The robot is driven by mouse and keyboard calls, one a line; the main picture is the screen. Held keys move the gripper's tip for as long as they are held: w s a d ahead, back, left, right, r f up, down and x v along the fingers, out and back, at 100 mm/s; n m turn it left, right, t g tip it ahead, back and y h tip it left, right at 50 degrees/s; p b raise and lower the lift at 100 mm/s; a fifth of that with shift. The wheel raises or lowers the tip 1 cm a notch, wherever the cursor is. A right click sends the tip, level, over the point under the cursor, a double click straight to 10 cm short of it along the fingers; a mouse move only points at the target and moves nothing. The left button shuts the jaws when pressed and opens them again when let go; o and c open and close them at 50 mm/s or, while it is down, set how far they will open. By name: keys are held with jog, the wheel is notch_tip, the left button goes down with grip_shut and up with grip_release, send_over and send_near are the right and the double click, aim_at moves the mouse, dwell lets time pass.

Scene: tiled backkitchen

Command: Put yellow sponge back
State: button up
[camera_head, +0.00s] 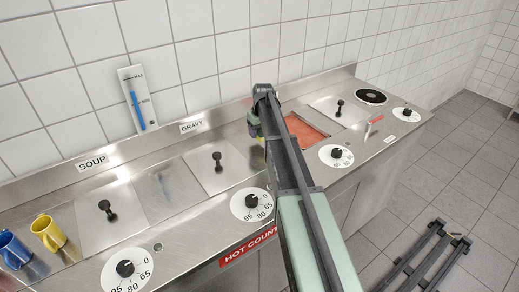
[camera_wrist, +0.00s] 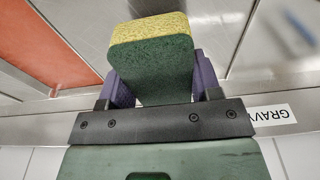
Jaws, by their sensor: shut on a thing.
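My gripper (camera_wrist: 162,82) is shut on the yellow sponge (camera_wrist: 152,28), which has a yellow face and a dark green face. The purple fingers press on its two sides, and in the wrist view the sponge stands out beyond them. In the head view my gripper (camera_head: 257,122) is over the back part of the steel counter, between the GRAVY lid and the orange-red well. Only a small yellow-green bit of the sponge (camera_head: 253,128) shows there, and my arm hides the rest. I cannot tell the exact height of the sponge above the counter.
An orange-red well (camera_head: 308,130) lies right of my gripper. Lids with black knobs cover other wells, including the GRAVY lid (camera_head: 210,172). Blue (camera_head: 13,249) and yellow (camera_head: 48,232) mugs stand at the left. A red-handled tool (camera_head: 374,122) lies at the right. A tiled wall rises behind.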

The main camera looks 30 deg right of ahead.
aim_at(259, 143)
notch_tip(259, 143, down, 4)
jog(key=b, duration=0.4)
jog(key=shift+f, duration=0.25)
jog(key=shift+r, duration=0.3)
jog(key=shift+f, duration=0.15)
jog(key=o, duration=0.9)
jog(key=r+p, duration=0.4)
jog(key=s+r+p, duration=0.1)
jog(key=r+p, duration=0.7)
jog(key=shift+s+d+r, duration=0.15)
jog(key=shift+s+r, duration=0.1)
jog(key=s+a+m, duration=0.1)
jog(key=s+a, duration=1)
jog(key=s, duration=0.4)
jog(key=s+a+m+g, duration=0.1)
jog(key=s+a, duration=1)
jog(key=s, duration=0.4)
jog(key=shift+s+a+f, duration=0.25)
jog(key=shift+s+a, duration=0.05)
jog(key=shift+a, duration=0.05)
